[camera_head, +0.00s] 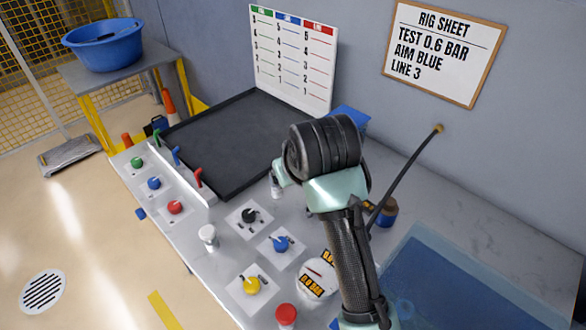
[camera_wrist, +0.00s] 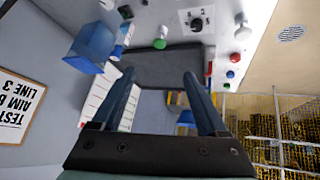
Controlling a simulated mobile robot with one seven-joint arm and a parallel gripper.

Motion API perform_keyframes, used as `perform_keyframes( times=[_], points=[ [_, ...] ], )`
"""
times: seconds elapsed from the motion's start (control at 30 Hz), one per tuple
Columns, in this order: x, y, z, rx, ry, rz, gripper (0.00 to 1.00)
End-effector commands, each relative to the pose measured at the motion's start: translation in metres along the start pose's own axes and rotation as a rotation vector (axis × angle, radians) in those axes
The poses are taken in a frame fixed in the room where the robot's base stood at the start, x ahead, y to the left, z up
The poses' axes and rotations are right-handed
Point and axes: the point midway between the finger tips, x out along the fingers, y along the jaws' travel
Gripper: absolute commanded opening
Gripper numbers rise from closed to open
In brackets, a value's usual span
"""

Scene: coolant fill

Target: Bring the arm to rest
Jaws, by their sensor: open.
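My arm (camera_head: 345,225) rises from the bottom of the head view over the right part of the worktop and ends in a thick dark wrist joint. The fingers are not clearly visible there. In the wrist view, my gripper (camera_wrist: 160,76) shows two dark blue fingers set well apart, with nothing between them. The gripper is open and empty. Beyond the fingers in that tilted view lie the black tray (camera_wrist: 170,65) and the scale board (camera_wrist: 120,103). The gripper appears clear of the table, touching nothing that I can see.
A thin rod (camera_head: 408,172) stands close right of my arm. A blue tub (camera_head: 104,50) stands back left.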

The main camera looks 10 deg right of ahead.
Motion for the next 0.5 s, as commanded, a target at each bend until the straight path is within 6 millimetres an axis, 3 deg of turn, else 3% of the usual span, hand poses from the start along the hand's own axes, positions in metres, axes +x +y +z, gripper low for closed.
perform_keyframes(
  times=[0.2, 0.27, 0.37, 0.47, 0.5],
  points=[
    [0.000, 0.000, -0.001, 0.000, 0.002, 0.000, 0.77],
    [-0.005, -0.003, -0.009, -0.002, 0.036, 0.003, 0.77],
    [-0.023, -0.012, -0.043, -0.005, 0.170, 0.019, 0.77],
    [-0.063, -0.025, -0.093, 0.001, 0.396, 0.043, 0.77],
    [-0.085, -0.030, -0.113, 0.006, 0.501, 0.056, 0.77]
  ],
)
